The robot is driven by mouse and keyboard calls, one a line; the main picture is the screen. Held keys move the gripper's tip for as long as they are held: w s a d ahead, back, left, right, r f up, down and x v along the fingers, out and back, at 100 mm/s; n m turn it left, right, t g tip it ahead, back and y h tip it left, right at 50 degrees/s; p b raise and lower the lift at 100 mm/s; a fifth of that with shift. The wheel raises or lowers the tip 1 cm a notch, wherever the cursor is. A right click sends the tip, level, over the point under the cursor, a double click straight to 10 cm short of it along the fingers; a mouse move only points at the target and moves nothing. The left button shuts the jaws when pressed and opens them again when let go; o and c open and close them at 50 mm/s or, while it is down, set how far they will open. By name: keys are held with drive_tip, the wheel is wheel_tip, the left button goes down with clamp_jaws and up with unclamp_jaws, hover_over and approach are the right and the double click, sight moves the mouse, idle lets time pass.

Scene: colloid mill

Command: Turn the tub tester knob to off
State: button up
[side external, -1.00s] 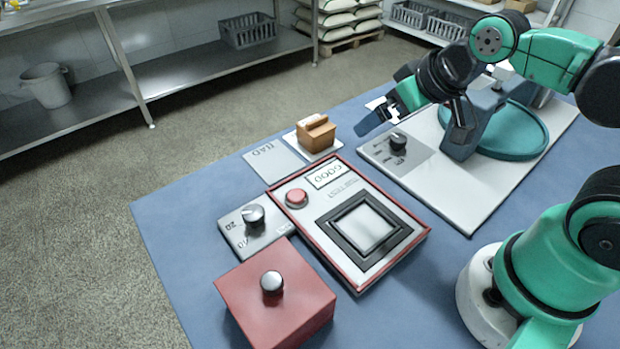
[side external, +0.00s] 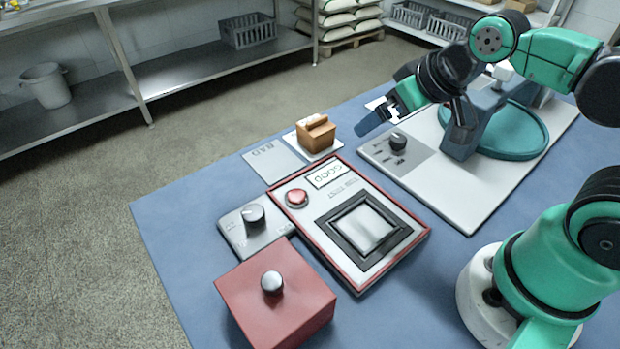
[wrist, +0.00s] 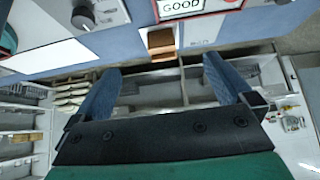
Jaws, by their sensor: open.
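A black knob (side external: 397,141) stands on a grey plate on a white base. It also shows at the top left of the wrist view (wrist: 84,17). A second dark knob with a light top (side external: 253,215) is on a small grey panel beside the red-framed tester (side external: 408,261). I cannot tell from the labels which knob is the tub tester's or where either points. My gripper (side external: 405,136) is open over the white base, close to the first knob in the picture. Its two blue fingers stand apart with nothing between them in the wrist view (wrist: 160,80).
The tester has a red button (side external: 297,198), a display (side external: 328,174) and a square-framed pad (side external: 364,228). A red box (side external: 300,308) with a round silver knob stands in front. A brown block (side external: 316,133) sits behind. The blue table (side external: 185,222) is clear at left.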

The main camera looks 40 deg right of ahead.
drive_tip(key=shift+c, duration=1.3)
drive_tip(key=n+g, duration=0.7)
drive_tip(key=n, duration=1.4)
hover_over(253, 212)
wheel_tip(253, 212, down, 5)
drive_tip(key=shift+d+f, duration=0.1)
drive_tip(key=shift+f, duration=2.9)
clamp_jaws()
